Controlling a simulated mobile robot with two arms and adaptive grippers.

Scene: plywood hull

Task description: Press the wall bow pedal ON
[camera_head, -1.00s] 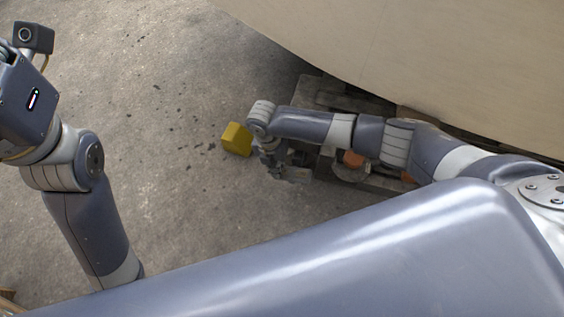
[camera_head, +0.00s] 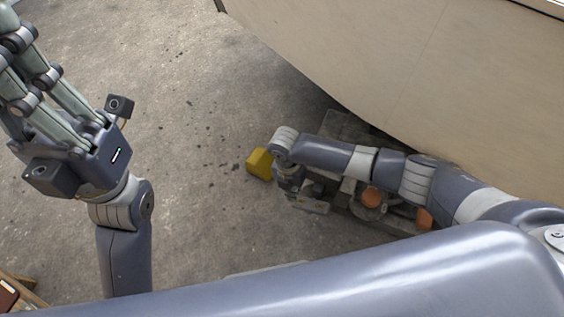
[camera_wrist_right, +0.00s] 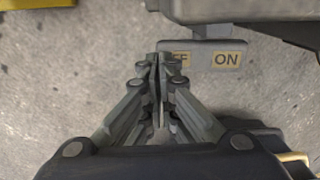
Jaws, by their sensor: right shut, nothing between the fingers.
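The pedal (camera_wrist_right: 203,62) is a grey bar with tan OFF and ON labels, seen at the top of the right wrist view. ON is on its right end. My right gripper (camera_wrist_right: 162,62) is shut and empty, its tips at the bar's left end, covering part of the OFF label. I cannot tell whether they touch it. In the head view my right gripper (camera_head: 290,186) points down beside the yellow block, mostly hidden by its own wrist. My left gripper (camera_head: 22,62) is raised at the upper left, its fingertips partly cut off by the frame, away from the pedal.
A yellow block (camera_head: 260,163) lies on the concrete floor beside my right wrist. The plywood hull (camera_head: 430,85) overhangs on the right. Under it stands dark gear with orange round parts (camera_head: 371,197), partly behind my right arm. The floor in the middle left is clear.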

